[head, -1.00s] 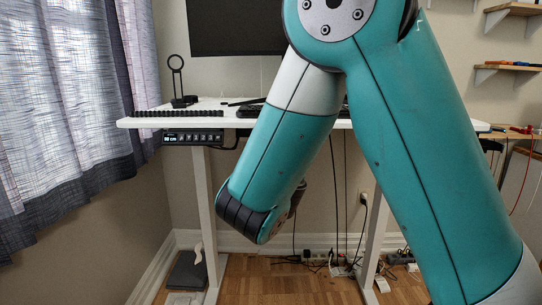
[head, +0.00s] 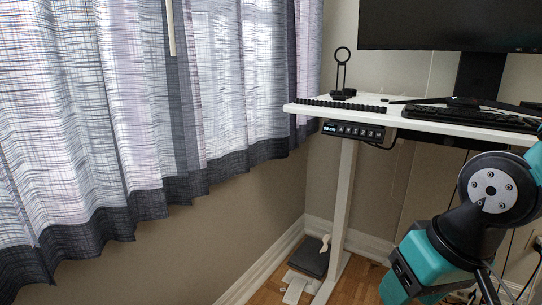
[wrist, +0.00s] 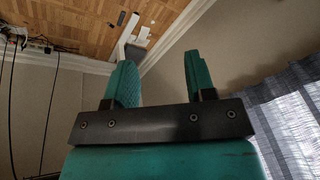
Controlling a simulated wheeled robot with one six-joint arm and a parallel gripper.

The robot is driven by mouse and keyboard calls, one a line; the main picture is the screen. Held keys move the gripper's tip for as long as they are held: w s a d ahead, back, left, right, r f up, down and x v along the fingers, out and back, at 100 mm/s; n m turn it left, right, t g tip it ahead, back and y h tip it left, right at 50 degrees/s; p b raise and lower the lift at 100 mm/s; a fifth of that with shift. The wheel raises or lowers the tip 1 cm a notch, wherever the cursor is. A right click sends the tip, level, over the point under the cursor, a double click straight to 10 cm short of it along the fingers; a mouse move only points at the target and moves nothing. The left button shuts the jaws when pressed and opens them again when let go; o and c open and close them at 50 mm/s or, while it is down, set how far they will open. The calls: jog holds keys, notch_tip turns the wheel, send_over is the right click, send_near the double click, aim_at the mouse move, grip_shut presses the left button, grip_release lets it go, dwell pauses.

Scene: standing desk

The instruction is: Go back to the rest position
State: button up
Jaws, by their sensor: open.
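My gripper (wrist: 160,80) shows in the wrist view with its two teal fingers apart and nothing between them. Beyond the fingers are the beige wall, the baseboard and the wooden floor. In the head view my teal arm is folded at the lower right, in front of the desk's lower right side, and the gripper's fingers cannot be made out there. The white standing desk (head: 440,118) is at the right in the head view, and its control panel (head: 354,131) with a lit display hangs under the front edge.
A monitor (head: 450,25), a keyboard (head: 480,117) and a black stand (head: 343,75) are on the desk. Curtains (head: 150,110) cover the window at left. A dark flat object (head: 311,257) lies by the desk leg (head: 343,200). Cables hang under the desk.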

jog(key=s+a+r+n+g+y, duration=0.2)
jog(key=s+a+r+n, duration=0.15)
jog(key=s, duration=0.25)
notch_tip(320, 180, up, 22)
jog(key=n+p, duration=0.1)
jog(key=p, duration=2.2)
jog(key=shift+s+r, duration=0.15)
jog(key=shift+s, duration=0.2)
jog(key=shift+d, duration=0.1)
